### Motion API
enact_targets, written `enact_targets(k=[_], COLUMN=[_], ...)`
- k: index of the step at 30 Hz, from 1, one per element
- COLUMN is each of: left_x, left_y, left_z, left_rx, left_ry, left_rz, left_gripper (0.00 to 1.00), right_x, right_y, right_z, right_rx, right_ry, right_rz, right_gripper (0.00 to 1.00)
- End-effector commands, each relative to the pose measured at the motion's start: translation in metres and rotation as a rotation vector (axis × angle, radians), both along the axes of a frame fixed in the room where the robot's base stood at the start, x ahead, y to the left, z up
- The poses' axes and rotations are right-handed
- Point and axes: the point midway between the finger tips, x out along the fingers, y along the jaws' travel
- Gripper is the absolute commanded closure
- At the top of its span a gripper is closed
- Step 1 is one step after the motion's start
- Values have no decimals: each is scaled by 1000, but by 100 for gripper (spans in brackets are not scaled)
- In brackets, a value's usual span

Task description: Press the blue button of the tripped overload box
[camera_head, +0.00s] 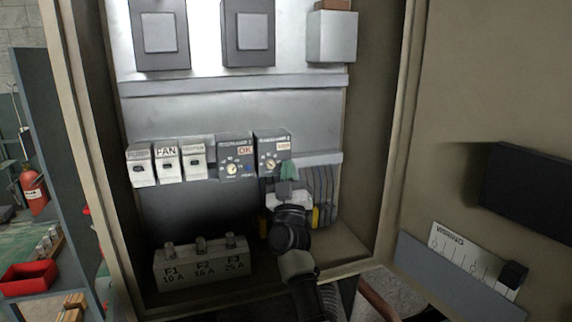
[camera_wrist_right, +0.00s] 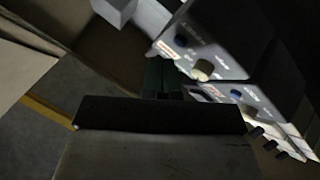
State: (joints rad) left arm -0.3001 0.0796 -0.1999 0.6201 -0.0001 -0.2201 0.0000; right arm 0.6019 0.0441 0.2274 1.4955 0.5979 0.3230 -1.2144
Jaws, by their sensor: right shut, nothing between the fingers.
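Two grey overload boxes sit side by side in the cabinet. The left overload box (camera_head: 235,153) has an "OK" label and a small blue button (camera_head: 248,168). The right overload box (camera_head: 271,147) has a pale orange label, too small to read, and a dial. Its lower right corner is hidden behind my right gripper (camera_head: 288,170), whose greenish fingertips are shut and empty. In the right wrist view the shut fingers (camera_wrist_right: 163,78) are close to the box faces; contact cannot be judged. A dark round button (camera_wrist_right: 180,41) shows on the upper box there. My left gripper is out of view.
Switches labelled FAN and others (camera_head: 167,160) stand left of the overload boxes. A fuse block (camera_head: 202,265) is below. Wires (camera_head: 322,190) hang right of my gripper. The cabinet door (camera_head: 490,90) is open at right. A red tray (camera_head: 28,278) lies far left.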

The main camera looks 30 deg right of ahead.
Motion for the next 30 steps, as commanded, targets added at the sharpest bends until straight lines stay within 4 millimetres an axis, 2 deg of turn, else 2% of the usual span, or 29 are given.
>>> enact_targets(k=[6,30], left_x=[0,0], left_y=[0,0], left_z=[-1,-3], left_rx=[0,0], left_ry=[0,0], left_rz=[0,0], left_gripper=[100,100], right_x=[7,12], right_y=[-2,-3], right_z=[0,0], right_rx=[0,-1], right_ry=[0,0], right_rz=[0,-1], right_gripper=[100,100])
